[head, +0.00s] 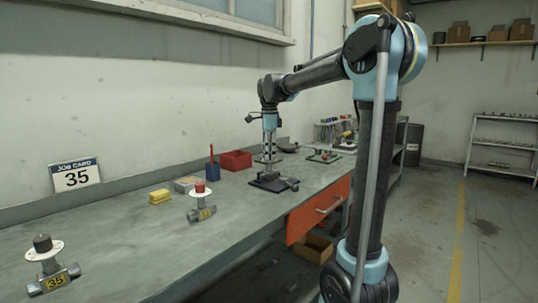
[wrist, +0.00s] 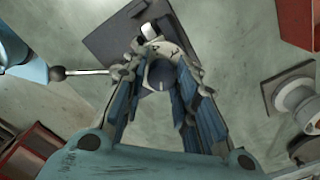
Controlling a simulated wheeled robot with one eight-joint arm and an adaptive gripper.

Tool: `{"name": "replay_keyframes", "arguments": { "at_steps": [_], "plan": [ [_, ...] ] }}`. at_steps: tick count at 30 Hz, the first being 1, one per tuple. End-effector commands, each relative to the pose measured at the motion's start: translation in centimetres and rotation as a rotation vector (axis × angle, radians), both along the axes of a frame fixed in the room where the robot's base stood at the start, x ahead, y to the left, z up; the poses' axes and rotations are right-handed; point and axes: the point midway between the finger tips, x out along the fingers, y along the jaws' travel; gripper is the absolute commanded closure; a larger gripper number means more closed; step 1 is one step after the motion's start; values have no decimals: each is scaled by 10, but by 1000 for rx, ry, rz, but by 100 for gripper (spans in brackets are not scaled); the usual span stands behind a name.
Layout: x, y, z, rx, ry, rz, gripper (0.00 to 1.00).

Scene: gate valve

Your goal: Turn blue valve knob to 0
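A valve with a white dial plate (wrist: 172,50) stands on a dark base plate (head: 266,184) on the bench. In the wrist view a dull blue-grey round knob (wrist: 160,74) sits at the dial's centre, with small dark marks on the dial; I cannot read them. My gripper (head: 268,154) points down over this valve. In the wrist view its blue-padded fingers (wrist: 160,92) are spread on either side of the knob. A gap seems to show around the knob, so I see no firm contact. The head view hides the knob behind the gripper.
A red-knobbed valve (head: 200,203) and a black-knobbed valve (head: 47,264) stand left on the bench. An orange drawer (head: 318,210) is below the bench edge.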

Motion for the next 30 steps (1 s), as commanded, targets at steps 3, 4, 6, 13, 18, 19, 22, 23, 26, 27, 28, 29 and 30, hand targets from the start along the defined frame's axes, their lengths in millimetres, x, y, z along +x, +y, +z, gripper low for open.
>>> {"name": "replay_keyframes", "arguments": {
  "at_steps": [3,4,6,13,18,19,22,23,26,27,28,29,30],
  "plan": [
    [0,0,0,0,0,0,56],
    [0,0,0,0,0,0,56],
    [0,0,0,0,0,0,56],
    [0,0,3,1,-1,0,56],
    [1,0,20,1,-1,0,56],
    [1,0,24,1,-1,0,56],
    [1,0,43,1,0,0,56],
    [1,0,49,1,0,0,56],
    [1,0,68,1,0,0,56],
    [2,0,75,1,0,0,56],
    [2,0,80,1,0,0,56],
    [2,0,85,1,0,0,56],
    [2,0,91,1,0,0,56]
  ]
}}
